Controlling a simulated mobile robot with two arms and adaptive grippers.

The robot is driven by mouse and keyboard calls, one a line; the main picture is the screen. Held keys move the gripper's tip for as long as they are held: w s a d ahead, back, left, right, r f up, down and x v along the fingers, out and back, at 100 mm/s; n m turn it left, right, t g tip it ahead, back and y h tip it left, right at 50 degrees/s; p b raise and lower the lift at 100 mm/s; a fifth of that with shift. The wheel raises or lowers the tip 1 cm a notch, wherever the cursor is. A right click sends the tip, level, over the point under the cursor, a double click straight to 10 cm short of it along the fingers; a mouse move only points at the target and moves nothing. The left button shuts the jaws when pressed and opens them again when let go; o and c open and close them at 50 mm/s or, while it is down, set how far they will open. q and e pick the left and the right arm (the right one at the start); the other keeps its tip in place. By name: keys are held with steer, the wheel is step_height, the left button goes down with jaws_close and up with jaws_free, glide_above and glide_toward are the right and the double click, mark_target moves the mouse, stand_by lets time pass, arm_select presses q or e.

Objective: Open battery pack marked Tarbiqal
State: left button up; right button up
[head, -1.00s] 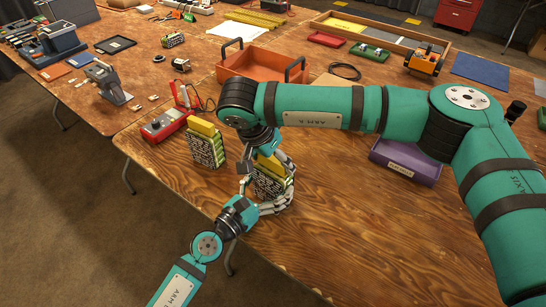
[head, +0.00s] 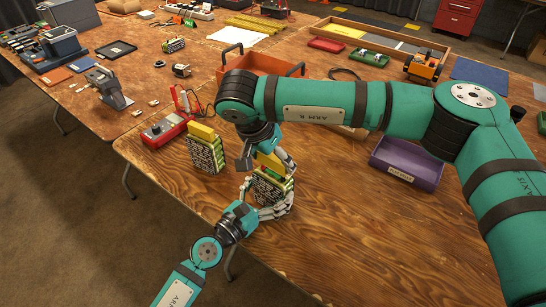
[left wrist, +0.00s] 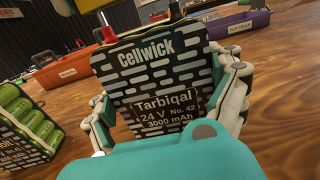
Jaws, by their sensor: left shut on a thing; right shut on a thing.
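The battery pack marked Tarbiqal (head: 268,188) stands near the table's front edge. It also shows in the left wrist view, with its dark label (left wrist: 165,90) facing the camera and a red terminal on top. My left gripper (head: 266,200) is shut around its sides. My right gripper (head: 268,151) is above the pack, shut on its yellow cover (head: 269,161). Green and a little red show between cover and pack body, so the cover seems raised. My right arm hides part of this.
A second yellow-topped pack (head: 205,150) stands close on the left, by a red meter (head: 165,128). Behind are an orange bin (head: 262,63) and, to the right, a purple tray (head: 407,168). The front right of the table is clear.

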mark_target(273, 156)
steer(key=shift+r, duration=2)
arm_select(q)
steer(key=o, duration=1.4)
